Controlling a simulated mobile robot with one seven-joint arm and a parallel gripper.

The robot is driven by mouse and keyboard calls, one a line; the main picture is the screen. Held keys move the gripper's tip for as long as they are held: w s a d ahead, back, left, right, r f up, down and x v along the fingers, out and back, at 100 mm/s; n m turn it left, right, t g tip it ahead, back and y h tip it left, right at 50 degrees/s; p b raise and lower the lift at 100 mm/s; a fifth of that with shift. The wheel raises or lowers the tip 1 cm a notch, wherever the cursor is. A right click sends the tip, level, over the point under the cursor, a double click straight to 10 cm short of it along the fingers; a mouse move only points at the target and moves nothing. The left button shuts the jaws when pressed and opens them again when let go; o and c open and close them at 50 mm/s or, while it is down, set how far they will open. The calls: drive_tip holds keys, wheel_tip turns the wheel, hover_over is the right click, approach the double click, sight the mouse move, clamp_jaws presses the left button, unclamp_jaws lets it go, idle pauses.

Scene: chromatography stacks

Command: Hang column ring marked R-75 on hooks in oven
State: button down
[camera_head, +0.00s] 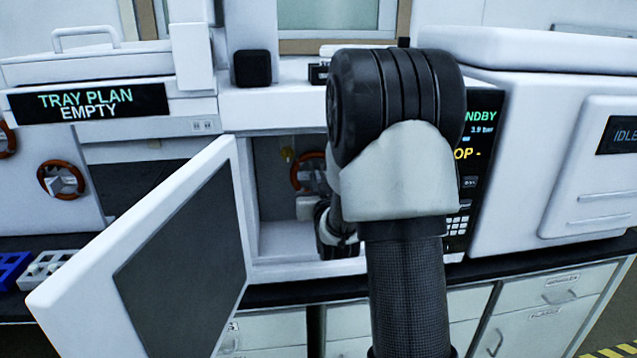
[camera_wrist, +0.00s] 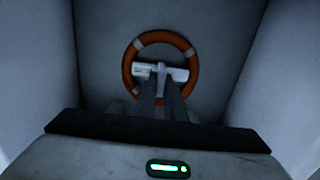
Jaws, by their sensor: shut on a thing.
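The orange-brown column ring (camera_head: 304,174) is inside the oven cavity, near its back wall, partly hidden by my arm in the head view. The wrist view shows the ring (camera_wrist: 127,67) nearly face-on, with a white tag across its middle; no marking is readable. My gripper (camera_wrist: 161,72) is shut on the tag at the ring's centre. The oven (camera_head: 290,242) has its door (camera_head: 150,235) swung open to the left. A small yellowish part (camera_head: 287,155) shows at the back left of the cavity. I cannot tell whether the ring touches a hook.
More orange-brown rings (camera_head: 62,179) hang at the far left, near a blue rack (camera_head: 12,268) and a white rack (camera_head: 45,266). The open door and the cavity walls (camera_wrist: 40,60) bound the space around my arm. A large white instrument (camera_head: 540,150) stands right.

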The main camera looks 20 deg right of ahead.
drive_tip(key=shift+f+b, duration=0.6)
drive_tip(key=shift+b, duration=0.15)
drive_tip(key=c, duration=1.8)
unclamp_jaws()
drive_tip(key=shift+o, duration=0.2)
drive_tip(key=b+v, duration=0.2)
drive_tip(key=v, duration=0.8)
drive_tip(key=shift+f, duration=0.15)
